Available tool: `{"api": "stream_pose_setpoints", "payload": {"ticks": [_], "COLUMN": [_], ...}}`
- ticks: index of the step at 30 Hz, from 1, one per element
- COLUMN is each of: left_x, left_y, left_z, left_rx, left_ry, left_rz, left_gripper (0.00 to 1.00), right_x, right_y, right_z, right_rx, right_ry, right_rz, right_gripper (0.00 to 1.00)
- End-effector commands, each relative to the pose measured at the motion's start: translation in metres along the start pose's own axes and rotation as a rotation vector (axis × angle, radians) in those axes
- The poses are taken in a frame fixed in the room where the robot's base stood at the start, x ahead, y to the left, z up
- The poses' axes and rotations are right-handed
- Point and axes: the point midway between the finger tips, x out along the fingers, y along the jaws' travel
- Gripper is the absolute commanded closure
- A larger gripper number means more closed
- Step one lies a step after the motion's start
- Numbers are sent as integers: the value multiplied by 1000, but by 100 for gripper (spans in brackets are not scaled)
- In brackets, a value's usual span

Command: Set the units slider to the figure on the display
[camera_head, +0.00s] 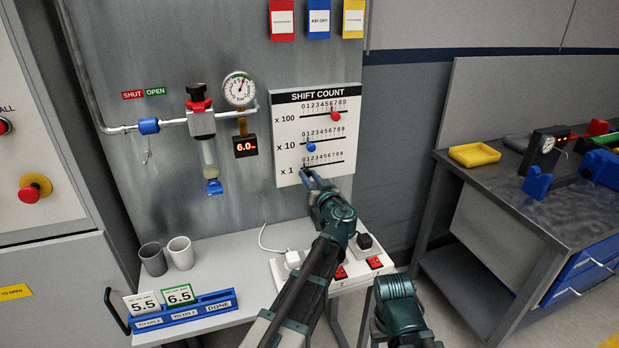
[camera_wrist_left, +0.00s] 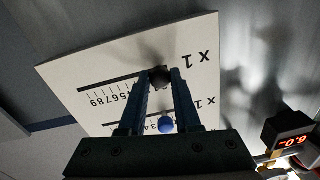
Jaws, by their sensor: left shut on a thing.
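The white SHIFT COUNT board (camera_head: 283,135) on the wall has three slider rows, x 100, x 10 and x 1. The units slider is the x 1 row. Its black knob (camera_wrist_left: 159,77) sits near the low end of the slot, by the 0. My left gripper (camera_head: 307,174) is shut on this knob; its fingers mostly hide it in the head view. A small display (camera_head: 246,146) under the gauge glows red and appears to read 6.0. The blue x 10 knob (camera_head: 311,148) is near the low digits. The red x 100 knob (camera_head: 335,116) is toward the high digits.
A pressure gauge (camera_head: 239,90) and pipe with a blue valve are left of the board. Below, a bench holds two cups (camera_head: 180,253), a blue card rack (camera_head: 184,313) and a power strip (camera_head: 335,277). A workbench (camera_head: 530,205) stands right.

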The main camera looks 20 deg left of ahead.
Motion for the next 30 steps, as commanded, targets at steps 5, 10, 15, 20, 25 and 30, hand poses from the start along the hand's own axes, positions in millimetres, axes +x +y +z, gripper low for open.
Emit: {"api": "stream_pose_setpoints", "payload": {"ticks": [5,10,15,20,25,30], "left_x": [0,0,-1,-1,-1,-1], "left_y": [0,9,14,14,14,14], "left_z": [0,-1,-2,-2,-2,-2], "left_rx": [0,0,0,0,0,0], "left_ry": [0,0,0,0,0,0], "left_rz": [0,1,1,1,0,0], "left_gripper": [100,100,100,61,38,38], "right_x": [0,0,0,0,0,0], "right_y": [0,0,0,0,0,0], "right_z": [0,0,0,0,0,0], "right_rx": [0,0,0,0,0,0], "right_ry": [0,0,0,0,0,0], "right_rz": [0,0,0,0,0,0], "right_gripper": [39,39,39,39,39,39]}}
